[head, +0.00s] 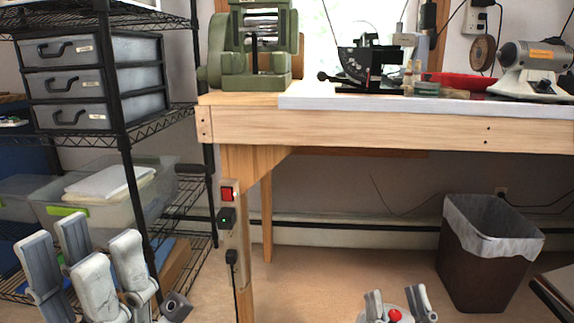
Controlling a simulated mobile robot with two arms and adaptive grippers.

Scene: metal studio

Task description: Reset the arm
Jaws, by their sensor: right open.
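My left gripper (86,262) is at the lower left of the head view, with its grey finger parts pointing up in front of the wire shelf. The finger parts overlap from this angle, so I cannot tell whether it is open or shut. I see no object in it. My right gripper (397,303) is at the bottom edge, right of the middle. Its two fingers stand apart and it is open. A red round spot shows low between them, and I cannot tell what it belongs to. Most of both arms is out of view.
A black wire shelf (176,122) with a grey drawer unit (92,80) and clear bins stands at the left. A wooden workbench (380,130) with a green machine (250,50) spans the back. A brown bin (480,265) stands at the right. Floor under the bench is mostly clear.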

